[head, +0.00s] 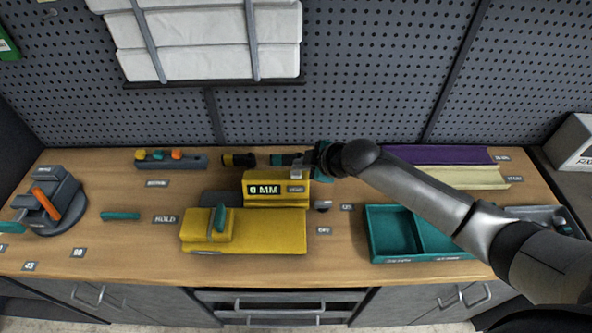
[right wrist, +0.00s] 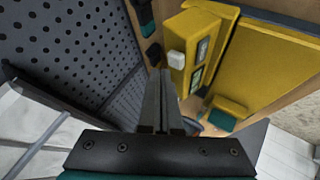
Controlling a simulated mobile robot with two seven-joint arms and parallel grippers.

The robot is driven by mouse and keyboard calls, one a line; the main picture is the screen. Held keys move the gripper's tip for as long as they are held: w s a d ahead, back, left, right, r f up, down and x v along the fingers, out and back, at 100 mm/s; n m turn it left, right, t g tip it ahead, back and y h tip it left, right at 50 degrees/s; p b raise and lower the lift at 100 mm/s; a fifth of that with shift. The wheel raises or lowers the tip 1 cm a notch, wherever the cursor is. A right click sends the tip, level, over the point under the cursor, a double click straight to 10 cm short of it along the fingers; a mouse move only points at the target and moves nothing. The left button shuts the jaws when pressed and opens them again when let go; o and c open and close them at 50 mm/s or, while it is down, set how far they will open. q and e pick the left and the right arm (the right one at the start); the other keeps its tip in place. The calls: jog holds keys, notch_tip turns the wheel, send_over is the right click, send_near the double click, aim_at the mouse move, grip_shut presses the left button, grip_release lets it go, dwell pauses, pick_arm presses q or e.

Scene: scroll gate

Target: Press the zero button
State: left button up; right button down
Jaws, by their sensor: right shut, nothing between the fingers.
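The yellow gauge box (head: 276,201) stands on the bench behind a yellow bed, and its display (head: 263,190) reads 0 MM. A small label (head: 296,188) right of the display is too small to read. My right gripper (head: 297,172) is at the box's upper right edge in the head view. Its fingers (right wrist: 160,75) are shut and empty, close beside the button; contact cannot be told. My left gripper is not in view.
A teal tray (head: 392,232) lies right of the box under my right arm. A teal clamp (head: 219,222) stands on the yellow bed. A grey rack (head: 171,163) and a dark tool (head: 238,160) lie behind. A grey angle device (head: 50,205) stands left.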

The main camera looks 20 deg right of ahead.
aim_at(300, 175)
jog(key=shift+r, duration=0.1)
notch_tip(300, 175, up, 3)
jog(key=p, duration=0.3)
notch_tip(300, 175, up, 2)
jog(key=shift+p, duration=0.75)
